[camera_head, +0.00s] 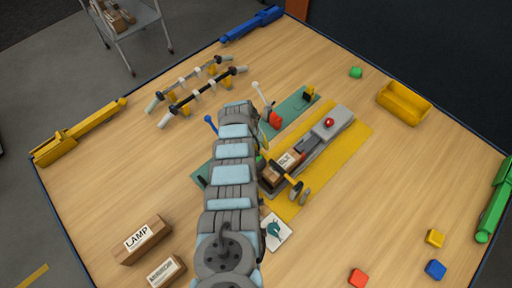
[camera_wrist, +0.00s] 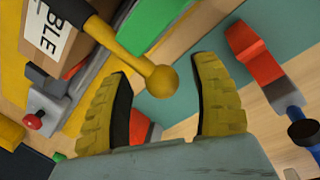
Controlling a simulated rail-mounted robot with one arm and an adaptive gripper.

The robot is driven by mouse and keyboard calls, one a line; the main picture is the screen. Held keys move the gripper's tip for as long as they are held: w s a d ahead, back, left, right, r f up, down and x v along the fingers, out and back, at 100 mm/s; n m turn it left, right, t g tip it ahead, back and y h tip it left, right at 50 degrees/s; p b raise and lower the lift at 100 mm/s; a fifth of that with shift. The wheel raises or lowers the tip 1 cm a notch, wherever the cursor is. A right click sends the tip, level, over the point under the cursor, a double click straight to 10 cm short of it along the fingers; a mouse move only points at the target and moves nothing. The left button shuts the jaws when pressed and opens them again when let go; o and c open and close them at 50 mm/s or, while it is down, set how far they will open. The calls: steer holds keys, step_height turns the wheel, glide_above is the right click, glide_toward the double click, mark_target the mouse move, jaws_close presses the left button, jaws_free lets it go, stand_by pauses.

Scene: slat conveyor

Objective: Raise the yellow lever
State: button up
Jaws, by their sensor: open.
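The yellow lever (camera_wrist: 163,79) shows in the wrist view as a thick shaft with a round knob, slanting down from the upper left. My gripper (camera_wrist: 162,82) has its two ridged yellow fingers spread apart. The knob lies in the gap between the fingertips, in the picture, with space on both sides. I see no finger clearly touching it. In the head view my arm reaches up to the conveyor station and covers part of it, so the lever and the fingers cannot be told apart clearly there.
A red handle (camera_wrist: 256,55) is close to the right finger. A blue lever (camera_head: 210,122) stands left of my arm. Coloured cubes lie at lower right; labelled boxes (camera_head: 143,240) at lower left.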

jaws_close()
steer(key=shift+r, duration=0.2)
stand_by(0.3)
